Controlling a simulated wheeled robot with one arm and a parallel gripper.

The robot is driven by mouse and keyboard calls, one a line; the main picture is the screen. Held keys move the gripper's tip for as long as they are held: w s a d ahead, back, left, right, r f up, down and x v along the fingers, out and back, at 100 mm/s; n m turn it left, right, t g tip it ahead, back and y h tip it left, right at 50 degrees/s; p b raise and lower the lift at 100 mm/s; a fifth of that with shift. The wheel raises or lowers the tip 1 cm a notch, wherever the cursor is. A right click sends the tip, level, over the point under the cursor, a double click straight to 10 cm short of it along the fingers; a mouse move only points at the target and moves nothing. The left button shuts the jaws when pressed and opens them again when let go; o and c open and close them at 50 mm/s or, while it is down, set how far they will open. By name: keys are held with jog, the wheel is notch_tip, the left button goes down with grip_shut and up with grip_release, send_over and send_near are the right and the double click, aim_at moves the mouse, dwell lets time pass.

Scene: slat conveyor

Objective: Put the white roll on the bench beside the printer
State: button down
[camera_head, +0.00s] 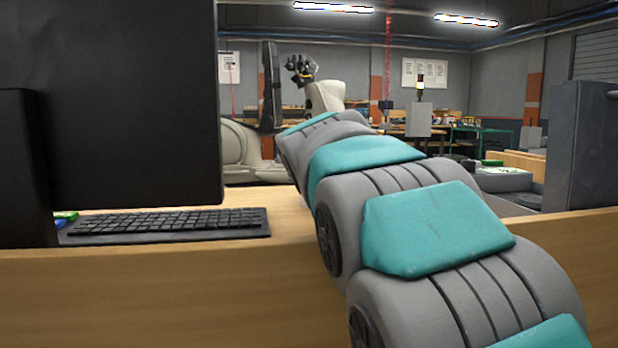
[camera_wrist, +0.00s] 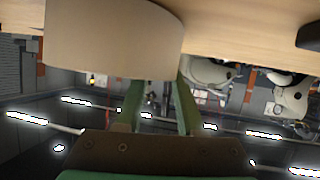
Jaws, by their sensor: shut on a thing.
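The white roll (camera_wrist: 110,42) fills the upper left of the wrist view, looking pale beige in shade. My gripper (camera_wrist: 158,84) is shut on it, its two green fingers reaching up to the roll's edge. A wooden surface (camera_wrist: 225,22) shows close behind the roll; I cannot tell whether they touch. In the head view, the wooden bench (camera_head: 285,222) lies in front, and my arm stretches over its right part. My gripper and the roll cannot be made out there. I cannot identify the printer in either view.
A large black monitor (camera_head: 135,100) and a black keyboard (camera_head: 170,222) take up the bench's left. A dark grey cabinet (camera_head: 578,145) stands at the right. A strip of bare wood lies between keyboard and arm. A pale machine (camera_head: 325,97) stands beyond the bench.

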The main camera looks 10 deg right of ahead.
jog(key=c, duration=0.5)
grip_release()
jog(key=shift+s, duration=0.1)
jog(key=b+v, duration=0.2)
jog(key=v, duration=0.9)
jog(key=shift+s+r, duration=0.2)
jog(key=shift+s, duration=0.15)
